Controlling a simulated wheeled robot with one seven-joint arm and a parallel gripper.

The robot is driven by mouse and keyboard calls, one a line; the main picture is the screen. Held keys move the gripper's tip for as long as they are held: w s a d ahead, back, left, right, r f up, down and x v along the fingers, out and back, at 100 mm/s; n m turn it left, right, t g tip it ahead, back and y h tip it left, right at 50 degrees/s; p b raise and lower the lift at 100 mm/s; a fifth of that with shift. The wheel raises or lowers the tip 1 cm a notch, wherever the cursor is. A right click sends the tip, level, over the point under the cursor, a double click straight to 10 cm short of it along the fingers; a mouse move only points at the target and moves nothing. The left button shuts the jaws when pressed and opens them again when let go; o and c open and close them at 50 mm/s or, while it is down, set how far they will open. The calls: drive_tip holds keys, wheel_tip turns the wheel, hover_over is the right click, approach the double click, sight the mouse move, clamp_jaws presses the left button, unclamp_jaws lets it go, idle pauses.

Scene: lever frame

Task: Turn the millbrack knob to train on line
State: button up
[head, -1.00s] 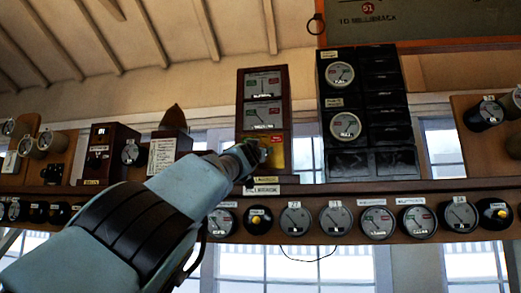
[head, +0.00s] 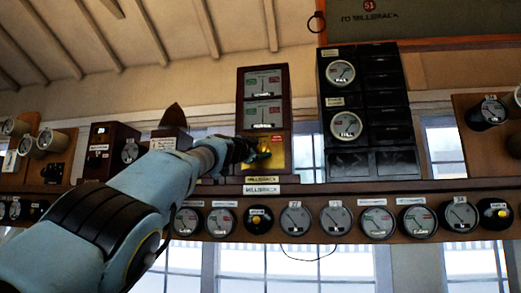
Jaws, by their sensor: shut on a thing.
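The millbrack instrument (head: 240,95) is a tall dark-red wooden case on the shelf, with two dial windows above a brass plate (head: 277,153). The knob (head: 264,147) stands out from this plate and is mostly hidden by my gripper (head: 258,149). My gripper reaches in from the left, nearly level, and is shut on the knob. The upper dial (head: 262,83) and lower dial (head: 263,115) show green and red patches; their needles are too small to read. A label reading Millbrack (head: 262,189) is on the shelf edge below.
A black cabinet (head: 370,110) with two round gauges stands to the right. A wooden box (head: 171,137) is just left, behind my arm. A row of round dials (head: 296,221) hangs beneath the shelf (head: 330,188).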

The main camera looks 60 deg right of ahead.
drive_tip(key=shift+w+a+r, duration=0.15)
drive_tip(key=shift+w+r, duration=0.2)
drive_tip(key=shift+m, duration=0.5)
drive_tip(key=shift+s+d+f+m, duration=0.2)
drive_tip(key=shift+s+f+m, duration=0.1)
drive_tip(key=shift+f, duration=0.3)
idle(0.6)
drive_tip(key=o, duration=1.2)
drive_tip(key=shift+r, duration=0.1)
drive_tip(key=shift+a, duration=0.1)
drive_tip(key=b, duration=0.1)
drive_tip(key=a+b, duration=0.1)
drive_tip(key=b, duration=0.1)
drive_tip(key=shift+a+f, duration=0.25)
drive_tip(key=shift+f, duration=0.15)
drive_tip(key=b+v, duration=0.9)
drive_tip(key=b, duration=0.1)
drive_tip(key=shift+r+b, duration=0.3)
drive_tip(key=shift+r, duration=0.1)
